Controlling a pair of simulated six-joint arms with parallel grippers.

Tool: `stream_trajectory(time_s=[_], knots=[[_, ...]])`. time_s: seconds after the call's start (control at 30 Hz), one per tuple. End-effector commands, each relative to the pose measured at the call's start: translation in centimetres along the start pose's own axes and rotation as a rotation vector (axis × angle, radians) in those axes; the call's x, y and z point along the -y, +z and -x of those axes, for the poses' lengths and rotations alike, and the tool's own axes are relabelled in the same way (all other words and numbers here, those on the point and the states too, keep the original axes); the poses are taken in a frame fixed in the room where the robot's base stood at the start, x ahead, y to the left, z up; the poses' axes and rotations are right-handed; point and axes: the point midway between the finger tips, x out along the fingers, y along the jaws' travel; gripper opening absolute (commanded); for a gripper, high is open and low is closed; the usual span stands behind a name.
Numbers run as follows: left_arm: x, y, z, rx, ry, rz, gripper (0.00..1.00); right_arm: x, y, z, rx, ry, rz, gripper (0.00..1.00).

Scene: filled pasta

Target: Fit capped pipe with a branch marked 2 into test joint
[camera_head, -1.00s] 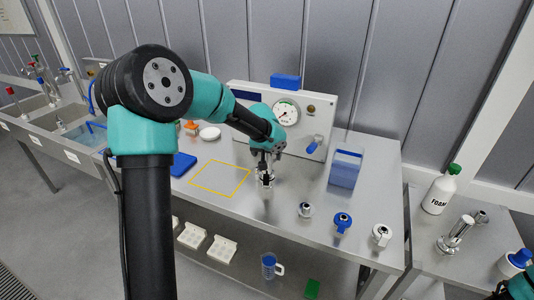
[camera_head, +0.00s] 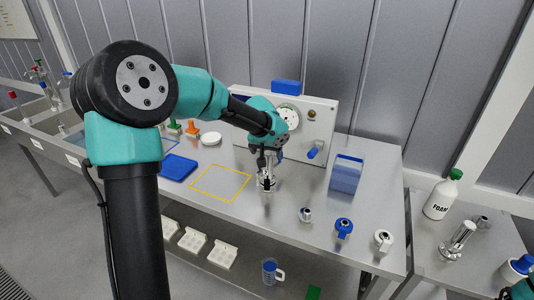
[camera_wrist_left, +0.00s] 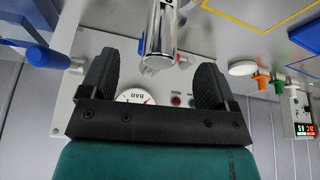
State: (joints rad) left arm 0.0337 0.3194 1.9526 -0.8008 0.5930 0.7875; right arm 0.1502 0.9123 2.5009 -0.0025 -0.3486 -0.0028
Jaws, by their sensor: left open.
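My left gripper (camera_head: 265,160) is in front of the test panel, low above the steel bench, pointing down. A chrome pipe-like piece (camera_head: 267,183) stands upright on the bench just below it. In the left wrist view the left gripper (camera_wrist_left: 157,63) is open, with a chrome cylinder (camera_wrist_left: 162,30) showing between its two dark fingers, a gap on either side. I cannot tell which chrome part is the test joint, and no mark 2 is legible. On the bench to the right are a small chrome fitting (camera_head: 305,214), a blue one (camera_head: 343,228) and a white one (camera_head: 383,240).
A panel with a pressure gauge (camera_head: 289,117) stands at the back. A blue box (camera_head: 346,175) is right of it. A yellow outlined area (camera_head: 220,183) is empty. A blue tray (camera_head: 178,168) lies left. A foam bottle (camera_head: 441,195) and chrome pipe (camera_head: 457,240) occupy the right table.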

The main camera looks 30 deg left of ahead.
Motion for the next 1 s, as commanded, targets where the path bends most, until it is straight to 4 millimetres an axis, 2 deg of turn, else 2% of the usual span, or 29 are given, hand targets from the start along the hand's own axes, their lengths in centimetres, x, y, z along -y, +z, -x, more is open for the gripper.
stream_trajectory(time_s=[0.3,0.77,1.0], knots=[[0.0,0.0,1.9,-0.001,0.0,0.0,0.82,0.0,0.0,0.0,0.0,0.0,0.0,0.85],[0.0,0.0,2.3,-0.001,0.0,0.0,0.82,0.0,0.0,0.0,0.0,0.0,0.0,0.85],[-0.1,-0.1,4.8,-0.003,0.001,0.0,0.82,0.0,0.0,0.0,0.0,0.0,0.0,0.85]])
